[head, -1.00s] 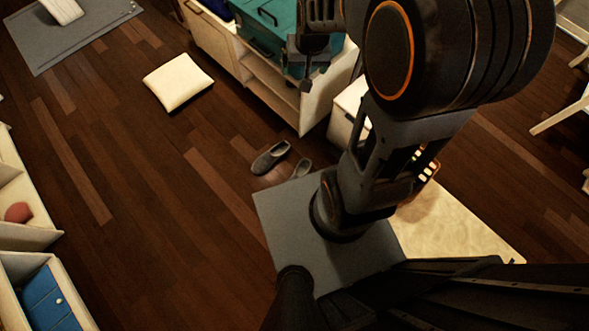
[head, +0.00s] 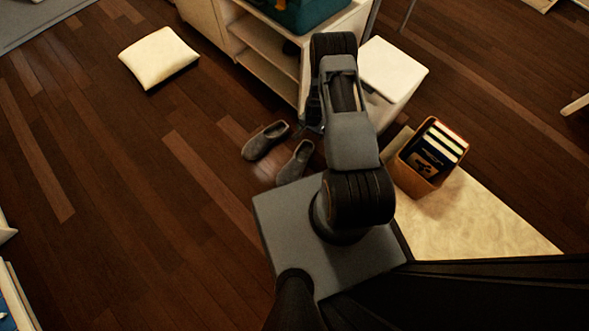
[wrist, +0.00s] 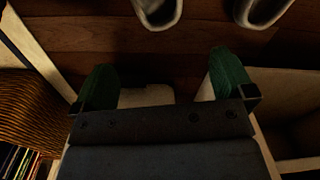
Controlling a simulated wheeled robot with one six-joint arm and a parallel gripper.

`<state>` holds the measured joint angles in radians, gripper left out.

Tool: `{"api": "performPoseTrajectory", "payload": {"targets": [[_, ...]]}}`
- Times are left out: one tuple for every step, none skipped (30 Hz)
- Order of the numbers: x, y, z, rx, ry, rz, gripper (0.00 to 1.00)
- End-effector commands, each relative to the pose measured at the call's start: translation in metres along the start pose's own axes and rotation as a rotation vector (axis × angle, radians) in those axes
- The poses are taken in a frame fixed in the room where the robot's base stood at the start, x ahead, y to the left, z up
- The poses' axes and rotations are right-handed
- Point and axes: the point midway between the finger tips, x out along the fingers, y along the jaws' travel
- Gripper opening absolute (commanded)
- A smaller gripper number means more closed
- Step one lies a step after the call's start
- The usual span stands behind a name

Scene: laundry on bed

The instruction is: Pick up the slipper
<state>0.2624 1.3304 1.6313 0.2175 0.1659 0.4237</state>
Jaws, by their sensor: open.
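Two grey slippers lie side by side on the wooden floor in the head view, a left one (head: 265,140) and a right one (head: 295,162). In the wrist view, parts of both show at the top edge, one at the top middle (wrist: 158,14) and one at the top right (wrist: 262,12). My gripper (wrist: 160,72) has its two green fingertips spread apart with nothing between them. The slippers are ahead of the fingertips, apart from them. In the head view my arm hides most of the gripper, just right of the slippers.
A wooden shelf unit (head: 262,62) stands behind the slippers, with a white cabinet (head: 393,68) beside it. A box of books (head: 430,157) sits right of my arm on a pale mat (head: 480,222). A cream cushion (head: 158,57) lies at left. Floor left of the slippers is clear.

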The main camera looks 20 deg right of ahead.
Motion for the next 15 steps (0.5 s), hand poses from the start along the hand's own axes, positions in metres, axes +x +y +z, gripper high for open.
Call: {"api": "performPoseTrajectory", "payload": {"targets": [[0.016, 0.002, 0.001, 0.004, -0.003, 0.002, 1.00], [0.023, 0.002, 0.002, 0.005, -0.003, 0.002, 1.00], [0.031, 0.002, 0.002, 0.006, -0.003, 0.002, 1.00], [0.037, 0.003, 0.002, 0.007, -0.005, 0.003, 1.00], [0.043, 0.002, 0.001, 0.007, -0.005, 0.002, 1.00], [0.050, 0.002, 0.001, 0.007, -0.006, 0.002, 1.00], [0.055, 0.002, 0.002, 0.007, -0.007, 0.002, 1.00], [0.060, 0.002, 0.001, 0.007, -0.007, 0.001, 1.00], [0.066, 0.002, 0.002, 0.006, -0.008, 0.002, 1.00], [0.070, 0.002, 0.002, 0.006, -0.008, 0.002, 1.00], [0.074, 0.002, 0.001, 0.006, -0.007, 0.001, 1.00], [0.077, 0.002, 0.001, 0.006, -0.007, 0.001, 1.00], [0.080, 0.002, 0.001, 0.006, -0.008, 0.001, 1.00], [0.082, 0.002, 0.001, 0.006, -0.008, 0.001, 1.00], [0.084, 0.002, 0.001, 0.006, -0.008, 0.001, 1.00]]}}
